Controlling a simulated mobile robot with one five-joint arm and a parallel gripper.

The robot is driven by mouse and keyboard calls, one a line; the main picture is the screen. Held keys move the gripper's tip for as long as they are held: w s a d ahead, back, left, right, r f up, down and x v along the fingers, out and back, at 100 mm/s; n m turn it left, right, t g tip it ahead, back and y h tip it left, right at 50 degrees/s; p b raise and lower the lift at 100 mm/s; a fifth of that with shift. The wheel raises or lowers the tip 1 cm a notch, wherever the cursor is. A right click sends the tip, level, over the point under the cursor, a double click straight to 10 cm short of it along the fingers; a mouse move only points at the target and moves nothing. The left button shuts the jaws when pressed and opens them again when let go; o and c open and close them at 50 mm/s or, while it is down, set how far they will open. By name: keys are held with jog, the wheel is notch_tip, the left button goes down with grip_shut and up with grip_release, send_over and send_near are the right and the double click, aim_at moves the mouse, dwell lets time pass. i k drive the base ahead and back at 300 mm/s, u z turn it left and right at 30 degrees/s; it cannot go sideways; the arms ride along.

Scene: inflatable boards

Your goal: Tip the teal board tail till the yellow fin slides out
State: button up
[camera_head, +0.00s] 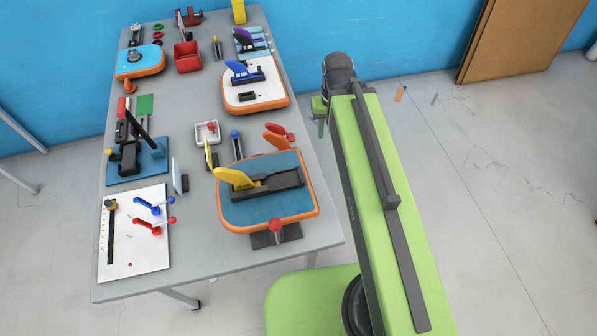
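The teal board tail (285,212) has an orange rim and lies near the front right of the grey table. A dark fin box or track (285,180) runs across its top. The yellow fin (236,179) stands in the left part of the track, tilted to the left. My green arm reaches up the picture to the right of the table. At its far end, the part I take for my gripper (320,112) hangs off the table's right edge, apart from the board. Its fingers are too small and partly hidden, so I cannot tell their opening.
A red-knobbed dark clamp (277,232) stands at the board's front edge. An orange fin (277,137) and another yellow upright piece (209,153) are behind it. A white board with a blue fin (254,86) lies farther back. The floor right of the table is mostly clear.

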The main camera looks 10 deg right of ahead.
aim_at(285, 195)
jog(key=z, duration=0.45)
jog(key=k, duration=1.45)
jog(key=u, duration=0.7)
jog(key=i, duration=0.2)
